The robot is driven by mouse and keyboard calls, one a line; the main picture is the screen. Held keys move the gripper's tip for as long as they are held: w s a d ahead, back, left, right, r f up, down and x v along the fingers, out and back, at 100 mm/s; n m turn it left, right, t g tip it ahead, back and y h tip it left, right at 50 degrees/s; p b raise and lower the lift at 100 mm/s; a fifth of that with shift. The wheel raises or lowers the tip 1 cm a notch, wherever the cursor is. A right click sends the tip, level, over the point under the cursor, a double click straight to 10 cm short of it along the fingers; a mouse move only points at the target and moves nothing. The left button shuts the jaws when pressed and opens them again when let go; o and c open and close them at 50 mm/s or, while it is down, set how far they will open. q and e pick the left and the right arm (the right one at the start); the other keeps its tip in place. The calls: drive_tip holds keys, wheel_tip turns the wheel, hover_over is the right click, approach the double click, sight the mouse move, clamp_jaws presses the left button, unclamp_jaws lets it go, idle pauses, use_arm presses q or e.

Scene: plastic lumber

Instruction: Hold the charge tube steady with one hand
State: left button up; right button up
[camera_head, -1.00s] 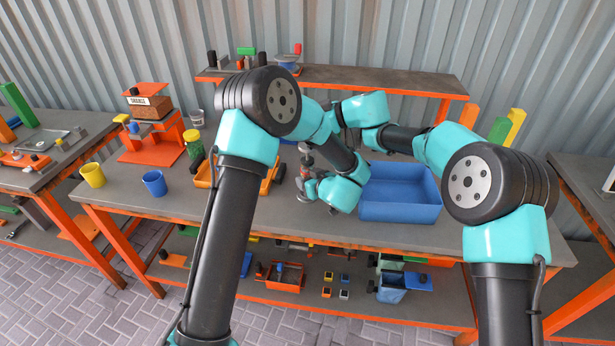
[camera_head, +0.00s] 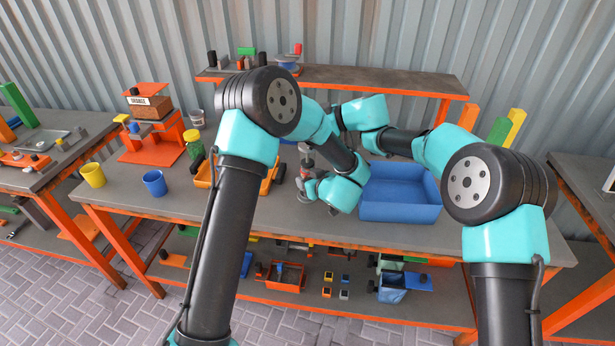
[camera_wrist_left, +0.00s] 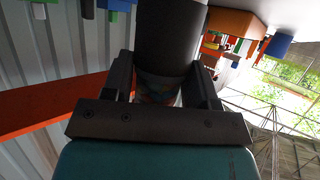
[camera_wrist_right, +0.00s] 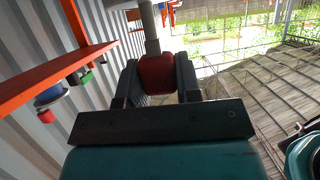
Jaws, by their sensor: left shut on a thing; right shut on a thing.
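My left gripper (camera_head: 310,188) is shut on the charge tube, a thick dark cylinder (camera_wrist_left: 168,32) that fills the gap between its fingers in the left wrist view. The cylinder's lower part shows a coloured, blurred surface. In the head view the tube stands near the middle of the bench, mostly hidden by my left wrist. My right gripper (camera_wrist_right: 157,82) is shut on a red block-like grip (camera_wrist_right: 156,68) with a grey rod (camera_wrist_right: 151,28) running out beyond it. In the head view my left arm hides the right fingers. Whether rod and tube touch cannot be told.
An empty-looking blue bin (camera_head: 400,208) stands just right of the left gripper. A raised shelf (camera_head: 370,80) runs behind.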

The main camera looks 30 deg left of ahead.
drive_tip(key=shift+f, duration=1.4)
drive_tip(key=o, duration=1)
drive_tip(key=shift+r, duration=0.15)
drive_tip(key=shift+o, duration=0.2)
drive_tip(key=shift+r, duration=0.1)
drive_tip(key=shift+r, duration=3.45)
